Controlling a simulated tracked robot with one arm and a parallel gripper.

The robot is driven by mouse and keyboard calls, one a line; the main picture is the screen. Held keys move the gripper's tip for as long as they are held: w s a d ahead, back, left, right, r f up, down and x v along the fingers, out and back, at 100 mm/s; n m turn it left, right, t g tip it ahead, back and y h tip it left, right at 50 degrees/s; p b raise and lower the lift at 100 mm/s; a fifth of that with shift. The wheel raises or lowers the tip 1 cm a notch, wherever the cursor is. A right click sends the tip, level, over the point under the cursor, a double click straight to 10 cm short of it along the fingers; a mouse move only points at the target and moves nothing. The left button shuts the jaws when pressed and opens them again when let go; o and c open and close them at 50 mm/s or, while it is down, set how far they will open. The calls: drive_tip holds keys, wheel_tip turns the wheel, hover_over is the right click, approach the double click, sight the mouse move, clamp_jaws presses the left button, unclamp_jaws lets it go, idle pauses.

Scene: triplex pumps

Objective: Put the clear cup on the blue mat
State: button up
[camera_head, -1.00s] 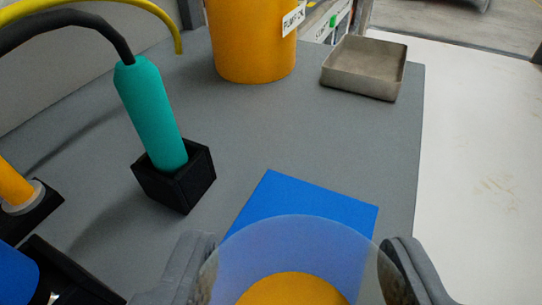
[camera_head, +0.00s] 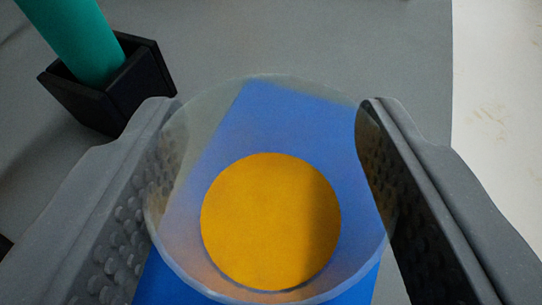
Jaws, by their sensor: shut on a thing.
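The clear cup (camera_head: 265,125) is see-through with a round orange-yellow disc (camera_head: 270,222) showing inside it. My gripper (camera_head: 268,190) is shut on the cup, with one dimpled finger on each side of it. The blue mat (camera_head: 345,292) lies on the grey surface and shows through and below the cup. The cup lines up over the mat in this view. I cannot tell whether the cup's base touches the mat.
A black square holder (camera_head: 110,90) with a teal cylinder (camera_head: 75,40) in it stands at the upper left, near my left finger. The grey tabletop (camera_head: 300,40) is clear beyond the mat. Its right edge borders a white floor (camera_head: 495,100).

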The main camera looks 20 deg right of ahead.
drive_tip(key=o, duration=1)
drive_tip(key=shift+f, duration=0.1)
drive_tip(key=shift+o, duration=0.2)
drive_tip(key=p+v, duration=0.1)
drive_tip(key=v, duration=1.1)
drive_tip(key=shift+p, duration=0.3)
